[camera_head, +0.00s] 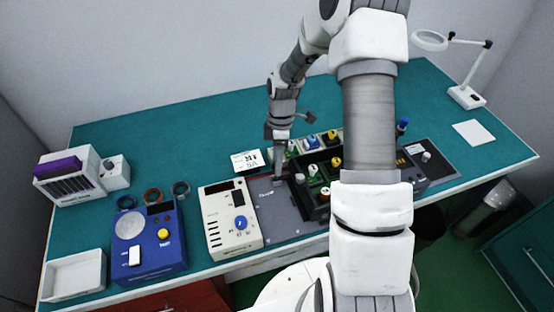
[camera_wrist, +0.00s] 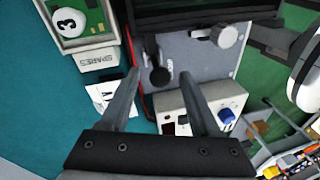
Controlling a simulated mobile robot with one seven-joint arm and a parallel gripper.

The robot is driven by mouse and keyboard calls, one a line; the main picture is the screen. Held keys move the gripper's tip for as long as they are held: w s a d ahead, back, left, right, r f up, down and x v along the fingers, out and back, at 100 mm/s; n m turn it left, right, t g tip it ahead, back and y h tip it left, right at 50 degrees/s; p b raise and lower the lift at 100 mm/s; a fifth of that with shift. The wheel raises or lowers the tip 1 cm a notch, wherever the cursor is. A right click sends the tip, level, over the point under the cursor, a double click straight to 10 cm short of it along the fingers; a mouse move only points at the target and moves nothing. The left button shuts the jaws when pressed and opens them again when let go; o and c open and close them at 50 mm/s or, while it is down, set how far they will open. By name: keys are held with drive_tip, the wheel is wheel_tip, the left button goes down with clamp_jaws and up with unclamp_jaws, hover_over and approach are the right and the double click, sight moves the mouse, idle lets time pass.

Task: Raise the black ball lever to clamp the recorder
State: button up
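The black ball lever (camera_wrist: 160,76) shows in the wrist view, its dark ball near a dark slot at the left side of a grey panel (camera_wrist: 205,58). My gripper (camera_wrist: 160,74) is open, with its two fingertips apart on either side of the ball in the picture. I cannot tell whether either finger touches it. In the head view my gripper (camera_head: 279,180) points down over the left back part of the grey panel (camera_head: 285,218), and the lever is hidden there. A dark unit (camera_wrist: 205,12) lies across the panel's top in the wrist view; I cannot tell whether it is the recorder.
A cream instrument with a blue knob (camera_head: 233,225) stands left of the panel. Further left are a blue instrument (camera_head: 150,243) and a white tray (camera_head: 75,277). A silver knob (camera_wrist: 226,36) sits on the panel. A box marked SPARES (camera_wrist: 97,58) is close by.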

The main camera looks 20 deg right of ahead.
drive_tip(key=v, duration=1.7)
drive_tip(key=shift+r+b, duration=0.25)
drive_tip(key=shift+b, duration=0.2)
drive_tip(key=s+a+r+m+t+h, duration=0.2)
drive_tip(key=s+a+r+m+t, duration=0.15)
drive_tip(key=s+r+m, duration=0.55)
drive_tip(key=s+a+r+m+t, duration=0.1)
drive_tip(key=s+m+t, duration=0.1)
drive_tip(key=s, duration=0.5)
drive_tip(key=s+a+r+m+t, duration=0.1)
drive_tip(key=s+r+m+t, duration=0.1)
drive_tip(key=s+m, duration=0.2)
drive_tip(key=s, duration=0.3)
drive_tip(key=shift+s+r+m+y, duration=0.3)
drive_tip(key=shift+m, duration=0.1)
